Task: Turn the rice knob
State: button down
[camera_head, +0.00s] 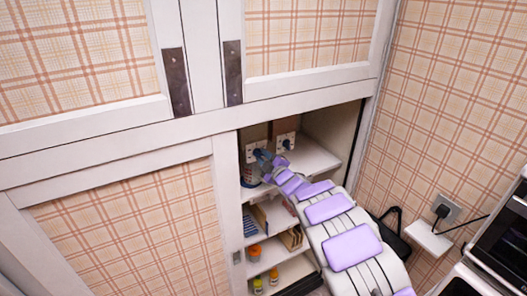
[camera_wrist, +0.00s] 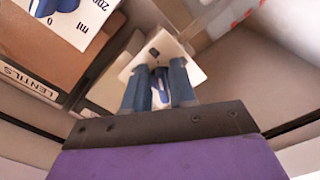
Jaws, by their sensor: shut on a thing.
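Two dispensers with white dial plates stand side by side on the upper shelf of the open cabinet, the left plate (camera_head: 251,152) and the right plate (camera_head: 285,143). My gripper (camera_head: 263,157) reaches in at the left plate. In the wrist view my gripper's blue fingers (camera_wrist: 160,88) are shut on a blue knob (camera_wrist: 160,94) in front of a white plate (camera_wrist: 148,60). No label shows on this dispenser. The neighbouring dispenser's white plate (camera_wrist: 77,18) has a blue knob, and its box carries a label reading LENTILS (camera_wrist: 30,82).
Lower shelves hold boxes (camera_head: 272,215) and small orange and yellow jars (camera_head: 254,252). Closed plaid doors frame the opening above and at left. A plaid wall with a socket (camera_head: 445,208) and a dark appliance (camera_head: 507,240) stand at right.

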jog(key=shift+s+a+f+m+p, duration=0.15)
jog(key=shift+a+f+m+p, duration=0.1)
jog(key=shift+m+p, duration=1.6)
jog(key=shift+s+a+f+m+p, duration=0.1)
jog(key=shift+s+f+m+p, duration=0.15)
jog(key=shift+m+p, duration=1.6)
jog(key=shift+s+a+f+m+p, duration=0.1)
jog(key=shift+a+f+m+p, duration=0.15)
jog(key=shift+m+p, duration=1.55)
jog(key=shift+m+b, duration=0.35)
jog(key=shift+m, duration=0.15)
jog(key=c, duration=1.3)
grip_release()
jog(key=shift+c, duration=0.2)
jog(key=shift+o, duration=0.8)
jog(key=shift+w, duration=0.15)
jog(key=shift+r, duration=0.15)
